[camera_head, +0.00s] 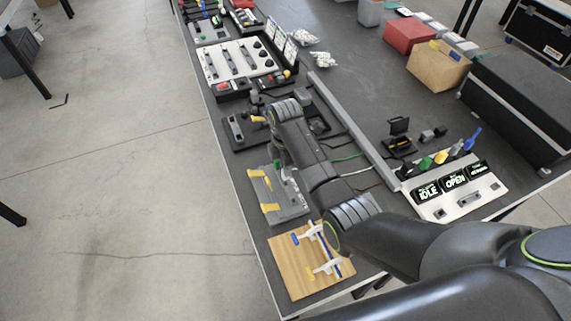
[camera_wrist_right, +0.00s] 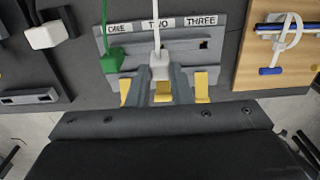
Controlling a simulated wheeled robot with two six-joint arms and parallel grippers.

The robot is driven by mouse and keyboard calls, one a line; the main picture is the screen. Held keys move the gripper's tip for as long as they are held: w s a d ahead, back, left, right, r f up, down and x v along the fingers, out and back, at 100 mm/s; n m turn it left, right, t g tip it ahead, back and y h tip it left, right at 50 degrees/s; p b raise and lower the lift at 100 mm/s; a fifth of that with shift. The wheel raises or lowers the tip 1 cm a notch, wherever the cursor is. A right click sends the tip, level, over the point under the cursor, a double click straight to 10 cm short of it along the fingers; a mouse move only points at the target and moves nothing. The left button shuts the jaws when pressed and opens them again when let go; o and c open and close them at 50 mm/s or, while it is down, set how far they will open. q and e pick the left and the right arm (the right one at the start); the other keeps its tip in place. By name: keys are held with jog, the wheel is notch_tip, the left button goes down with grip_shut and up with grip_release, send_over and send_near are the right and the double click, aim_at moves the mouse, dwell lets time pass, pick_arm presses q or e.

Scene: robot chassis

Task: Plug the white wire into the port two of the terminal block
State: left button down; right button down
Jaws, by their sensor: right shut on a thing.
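The grey terminal block (camera_wrist_right: 222,52) fills the upper middle of the wrist view, with labels ONE, TWO and THREE and yellow levers. In the head view the terminal block (camera_head: 292,208) lies near the table's left edge. My right gripper (camera_wrist_right: 160,76) is shut on the white connector of the white wire (camera_wrist_right: 158,62), below the TWO label; in the head view the gripper (camera_head: 281,168) is partly hidden by my arm. I cannot tell whether the connector is inside port two. A green connector (camera_wrist_right: 112,62) sits at port one. The square opening of port three shows empty.
A wooden board (camera_head: 292,262) with white and blue parts lies beside the block; it also shows in the wrist view (camera_wrist_right: 254,72). A white connector (camera_wrist_right: 46,36) lies to the left. A panel reading IDLE and OPEN (camera_head: 442,206) stands to the right.

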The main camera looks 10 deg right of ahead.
jog(key=shift+p, duration=0.5)
dwell(0.7)
jog(key=shift+p, duration=0.45)
jog(key=shift+p, duration=0.4)
jog(key=shift+f+b, duration=0.85)
jog(key=shift+f, duration=0.5)
dwell(0.4)
jog(key=c, duration=1.2)
grip_release()
jog(key=shift+c, duration=0.2)
jog(key=shift+r, duration=0.15)
